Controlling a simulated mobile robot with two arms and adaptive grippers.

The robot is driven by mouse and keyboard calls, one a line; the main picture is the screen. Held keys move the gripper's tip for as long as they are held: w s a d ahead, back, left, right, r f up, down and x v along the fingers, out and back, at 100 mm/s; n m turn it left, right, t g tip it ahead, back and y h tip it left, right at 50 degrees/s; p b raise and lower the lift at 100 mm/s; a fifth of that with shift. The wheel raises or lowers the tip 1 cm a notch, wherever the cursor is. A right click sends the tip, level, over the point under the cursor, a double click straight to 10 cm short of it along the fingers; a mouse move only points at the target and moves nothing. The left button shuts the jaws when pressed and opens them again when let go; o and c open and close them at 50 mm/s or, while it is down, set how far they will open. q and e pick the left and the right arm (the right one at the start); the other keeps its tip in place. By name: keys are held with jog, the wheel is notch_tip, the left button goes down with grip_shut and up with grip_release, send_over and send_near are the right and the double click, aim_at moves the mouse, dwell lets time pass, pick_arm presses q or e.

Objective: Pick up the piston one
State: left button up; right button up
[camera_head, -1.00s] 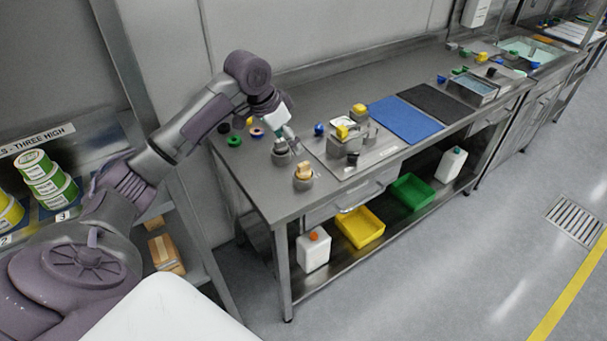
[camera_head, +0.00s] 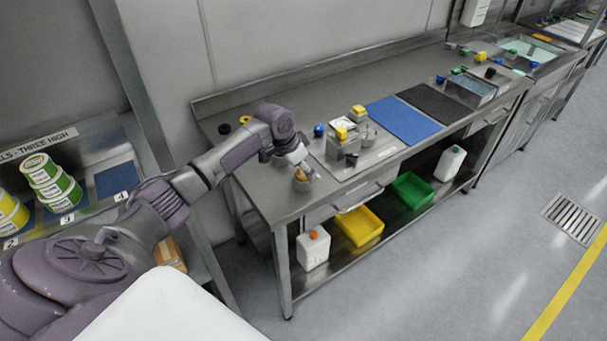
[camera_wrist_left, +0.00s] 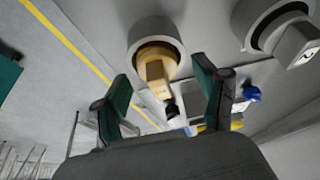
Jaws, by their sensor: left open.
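A tan piston-like piece (camera_head: 300,176) sits in a grey round holder at the front left of the steel bench; I cannot read a number on it. In the left wrist view the tan piece (camera_wrist_left: 156,72) stands in its grey round holder (camera_wrist_left: 150,32), ahead of and between my fingers. A second grey round part (camera_wrist_left: 285,32) marked "2" shows to the right in the wrist view. My right gripper is not in view.
The filler fixture (camera_head: 345,140) with yellow parts stands on a plate to the right. A blue mat (camera_head: 404,120) and a dark mat (camera_head: 436,102) lie beyond it. A blue knob (camera_head: 318,130) stands behind the gripper. Yellow (camera_head: 360,226) and green (camera_head: 412,190) bins sit on the lower shelf.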

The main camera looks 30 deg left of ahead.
pick_arm(q)
grip_shut()
dwell(0.4)
jog(key=shift+r, duration=0.15)
